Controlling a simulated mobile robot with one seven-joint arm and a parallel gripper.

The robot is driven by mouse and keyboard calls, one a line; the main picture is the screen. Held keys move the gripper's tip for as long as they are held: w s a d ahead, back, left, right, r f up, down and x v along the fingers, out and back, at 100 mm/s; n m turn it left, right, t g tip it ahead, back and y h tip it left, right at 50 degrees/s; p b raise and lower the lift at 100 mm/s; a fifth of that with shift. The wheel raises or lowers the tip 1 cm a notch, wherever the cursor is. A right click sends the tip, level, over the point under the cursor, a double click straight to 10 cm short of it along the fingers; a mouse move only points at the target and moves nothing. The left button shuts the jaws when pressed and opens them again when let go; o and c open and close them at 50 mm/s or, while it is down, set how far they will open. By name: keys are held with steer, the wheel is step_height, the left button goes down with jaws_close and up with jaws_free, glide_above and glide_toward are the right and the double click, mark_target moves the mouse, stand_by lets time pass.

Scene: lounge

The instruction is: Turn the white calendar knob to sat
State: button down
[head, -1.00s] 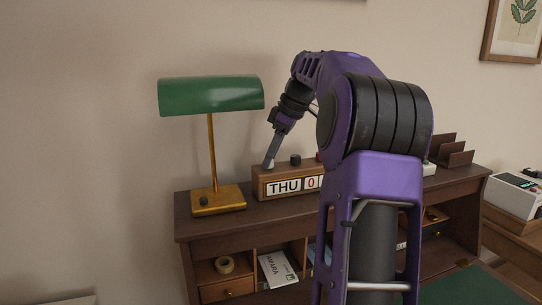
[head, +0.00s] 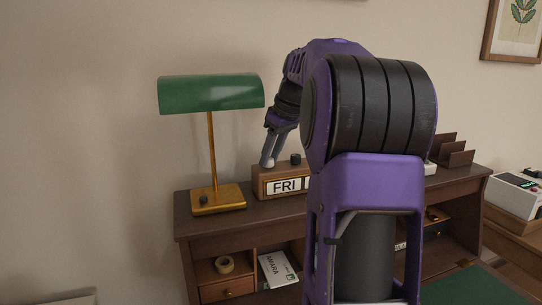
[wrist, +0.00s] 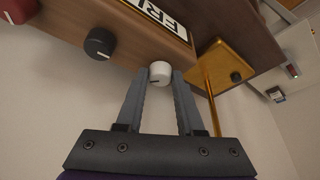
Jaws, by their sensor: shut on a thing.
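The wooden calendar (head: 257,183) stands on the desk's top shelf and its day window (head: 284,186) reads FRI. The white knob (wrist: 160,72) is on top of the calendar, at its left end in the head view. My gripper (wrist: 161,76) is shut on the white knob, with one finger on each side of it. In the head view my gripper (head: 267,163) reaches down to the calendar and its fingers mostly hide the knob. My arm hides the calendar's right part in the head view.
A black knob (wrist: 99,43) and a red knob (wrist: 17,10) sit along the calendar beside the white one. A green lamp (head: 211,94) with a brass base (head: 219,199) stands just left. The wall (head: 90,120) is behind.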

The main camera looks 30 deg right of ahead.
steer(key=shift+a+m+h+p, duration=0.15)
steer(key=shift+m+h+p, duration=0.45)
steer(key=shift+m, duration=1.5)
steer(key=shift+h, duration=0.3)
steer(key=c, duration=0.5)
jaws_free()
steer(key=shift+r, duration=0.15)
